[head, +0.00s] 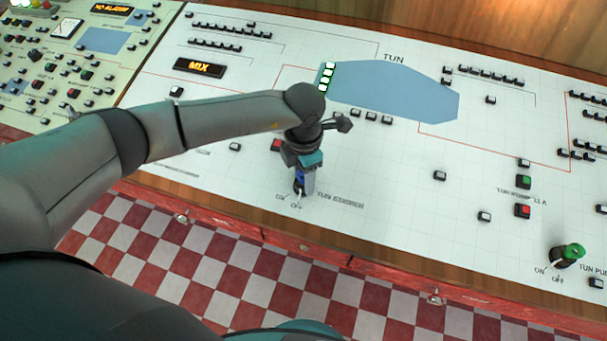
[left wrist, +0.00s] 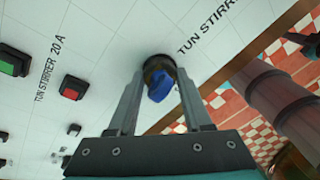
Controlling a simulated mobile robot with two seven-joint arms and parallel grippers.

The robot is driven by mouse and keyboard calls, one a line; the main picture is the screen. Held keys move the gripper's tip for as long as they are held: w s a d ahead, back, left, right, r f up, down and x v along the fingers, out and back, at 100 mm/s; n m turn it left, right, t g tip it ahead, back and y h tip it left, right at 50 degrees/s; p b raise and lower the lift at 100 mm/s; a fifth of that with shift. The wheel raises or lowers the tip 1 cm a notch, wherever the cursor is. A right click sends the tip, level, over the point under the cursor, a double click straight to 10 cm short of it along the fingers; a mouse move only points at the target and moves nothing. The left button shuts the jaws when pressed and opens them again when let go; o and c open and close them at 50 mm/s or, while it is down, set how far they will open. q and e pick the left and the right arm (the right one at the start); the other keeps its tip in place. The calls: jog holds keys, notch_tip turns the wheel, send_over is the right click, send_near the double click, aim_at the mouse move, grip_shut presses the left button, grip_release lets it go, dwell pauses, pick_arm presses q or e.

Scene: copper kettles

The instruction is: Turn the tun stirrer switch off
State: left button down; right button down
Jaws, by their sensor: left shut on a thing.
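The tun stirrer switch (left wrist: 160,85) is a blue knob on a round black base, set in the white panel near its front edge. In the head view its blue part (head: 299,174) shows only partly, above the printed ON and OFF marks. My left gripper (head: 299,181) reaches down over it from above. In the left wrist view the fingers of my left gripper (left wrist: 161,74) stand on either side of the knob, shut on it. I cannot tell which mark the knob points to. My right gripper is not in view.
A red button (left wrist: 74,87) and a green button (left wrist: 14,61) lie beside the switch. A second switch with a green knob (head: 573,251) stands at the far right. A blue tun shape (head: 400,90) is printed behind. The panel's red front edge (head: 220,211) is close.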

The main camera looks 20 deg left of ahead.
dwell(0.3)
pick_arm(q)
jog(key=shift+c, duration=1.7)
grip_release()
jog(key=shift+r, duration=0.1)
notch_tip(320, 180, up, 15)
jog(key=p, duration=0.1)
